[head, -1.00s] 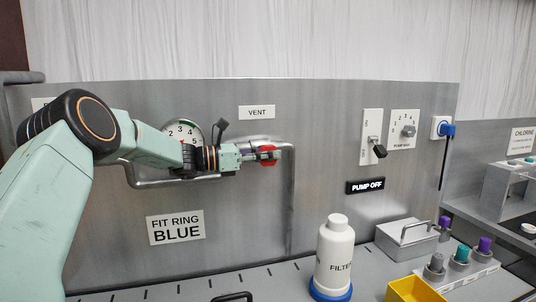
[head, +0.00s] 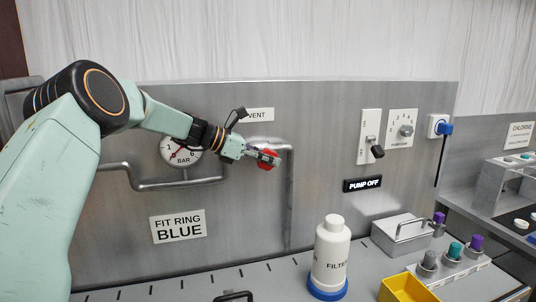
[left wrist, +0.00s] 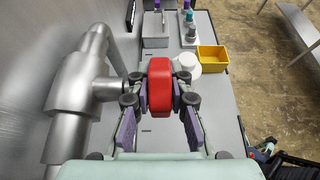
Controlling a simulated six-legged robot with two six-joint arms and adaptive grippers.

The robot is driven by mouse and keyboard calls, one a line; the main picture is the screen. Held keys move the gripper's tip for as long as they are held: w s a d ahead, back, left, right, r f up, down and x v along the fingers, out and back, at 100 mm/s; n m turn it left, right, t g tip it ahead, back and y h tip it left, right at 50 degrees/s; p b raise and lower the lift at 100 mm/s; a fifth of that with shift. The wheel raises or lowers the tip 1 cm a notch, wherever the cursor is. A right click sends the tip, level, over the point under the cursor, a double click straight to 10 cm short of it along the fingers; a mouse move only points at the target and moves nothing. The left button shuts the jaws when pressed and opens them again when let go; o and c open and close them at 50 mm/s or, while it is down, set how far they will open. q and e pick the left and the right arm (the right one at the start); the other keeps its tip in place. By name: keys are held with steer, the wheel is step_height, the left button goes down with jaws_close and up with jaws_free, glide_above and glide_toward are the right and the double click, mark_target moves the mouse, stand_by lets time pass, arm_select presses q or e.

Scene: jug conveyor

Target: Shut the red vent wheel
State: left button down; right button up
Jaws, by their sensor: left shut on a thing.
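The red vent wheel (head: 266,159) sits on the grey pipe below the VENT sign (head: 259,115) on the metal panel. My left gripper (head: 262,157) reaches it from the left. In the left wrist view the red wheel (left wrist: 160,85) is between the two fingers of my left gripper (left wrist: 160,92), which are shut on it from both sides. Part of the wheel is hidden by the fingers in the head view. My right gripper is not in view.
A pipe (head: 289,200) runs down the panel beside the wheel. A pressure gauge (head: 180,151) is left of it, behind my arm. A filter bottle (head: 331,252), a yellow bin (head: 408,289) and a metal box (head: 402,234) stand on the bench to the right.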

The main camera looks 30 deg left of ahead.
arm_select(q)
steer(key=shift+w+r+g+y, duration=0.1)
steer(key=shift+r+g+y, duration=0.15)
steer(key=shift+g+y, duration=0.3)
steer(key=c, duration=1.5)
jaws_free()
steer(key=shift+c, duration=0.2)
steer(key=shift+f, duration=0.1)
steer(key=v, duration=1.2)
steer(key=shift+d, duration=0.1)
